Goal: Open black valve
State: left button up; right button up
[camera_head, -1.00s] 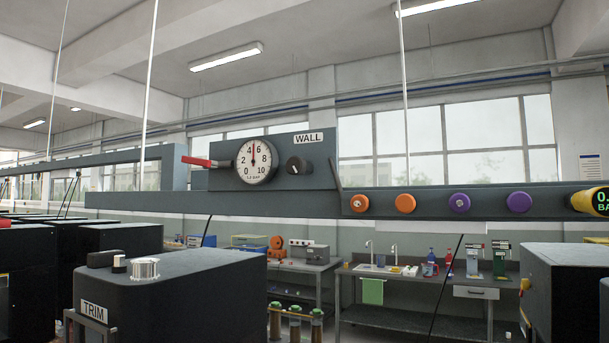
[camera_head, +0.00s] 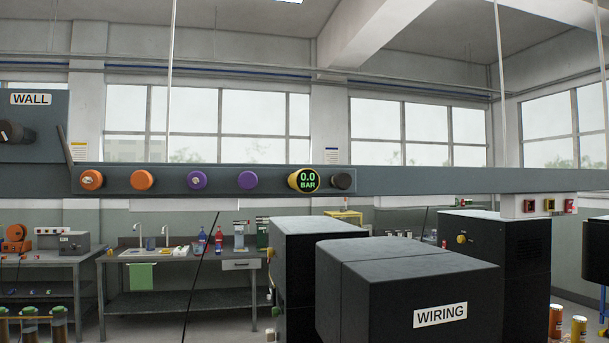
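A dark round knob (camera_head: 343,181) sits on the grey rail (camera_head: 430,181), just right of a yellow-rimmed digital gauge (camera_head: 304,180) reading 0.0 BAR. Another black knob (camera_head: 14,133) with a white mark is on the panel labelled WALL (camera_head: 50,148) at the left edge, partly cut off. I cannot tell from the view which of these is the black valve, or whether either is open. Neither of my grippers is in view.
Orange knobs (camera_head: 142,180) and purple knobs (camera_head: 247,180) line the rail left of the gauge. A black box labelled WIRING (camera_head: 400,290) stands below in front. A workbench with a sink (camera_head: 145,253) is behind at left.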

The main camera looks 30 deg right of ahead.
aim_at(343, 180)
jog(key=z, duration=1.05)
